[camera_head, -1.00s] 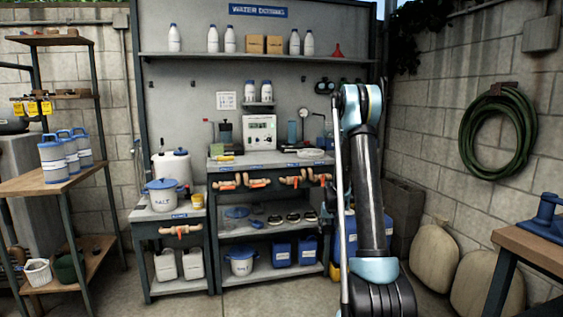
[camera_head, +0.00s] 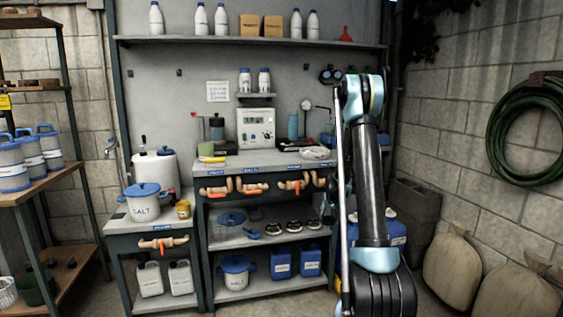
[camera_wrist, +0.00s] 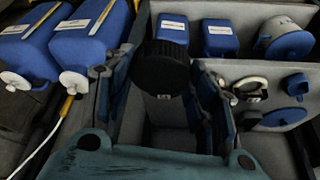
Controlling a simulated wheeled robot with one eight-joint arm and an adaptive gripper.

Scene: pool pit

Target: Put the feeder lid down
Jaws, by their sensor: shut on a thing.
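The feeder lid, a black round ribbed cap (camera_wrist: 160,68), is between the two fingers of my gripper (camera_wrist: 158,82) in the wrist view. My gripper is shut on it and holds it in front of the shelf bench. In the head view my arm stands at the right of the bench, and I cannot make out the lid there. The bench's middle shelf (camera_head: 275,238) carries several dark round fittings (camera_head: 272,228) and a blue-rimmed clear lid (camera_head: 231,217).
The bench top (camera_head: 262,158) holds a meter box (camera_head: 256,127) and a green sponge. Orange-handled valves (camera_head: 253,186) stick out below its front edge. Blue jugs (camera_head: 310,260) and a white tub (camera_head: 235,272) stand on the bottom shelf. Large blue containers (camera_wrist: 85,45) are close at the wrist view's left.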

